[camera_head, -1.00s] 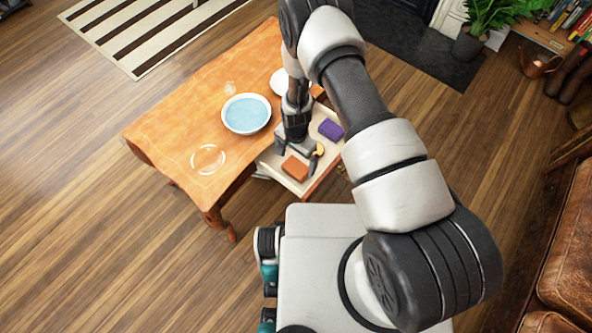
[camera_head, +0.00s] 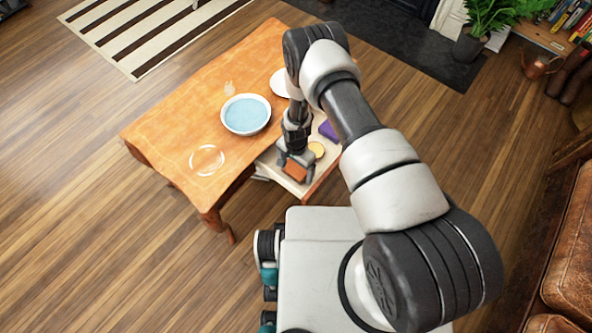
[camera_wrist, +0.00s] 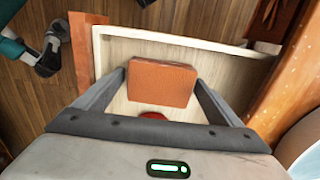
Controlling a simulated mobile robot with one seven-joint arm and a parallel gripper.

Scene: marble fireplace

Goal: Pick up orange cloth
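The orange cloth (camera_head: 294,172) is a folded block lying in the pale open drawer (camera_head: 265,168) at the table's side. In the wrist view the cloth (camera_wrist: 162,84) lies between the two fingers of my gripper (camera_wrist: 159,78). The fingers are spread, one at each side of the cloth, with a small gap at the left and very little at the right. In the head view my gripper (camera_head: 296,164) points down over the drawer, and its fingers partly hide the cloth.
A yellow round item (camera_head: 316,149) and a purple block (camera_head: 327,131) lie in the same drawer. A red item (camera_wrist: 152,115) shows partly beside the cloth. The wooden table (camera_head: 180,125) holds a bowl of blue liquid (camera_head: 246,114) and a clear plate (camera_head: 207,160).

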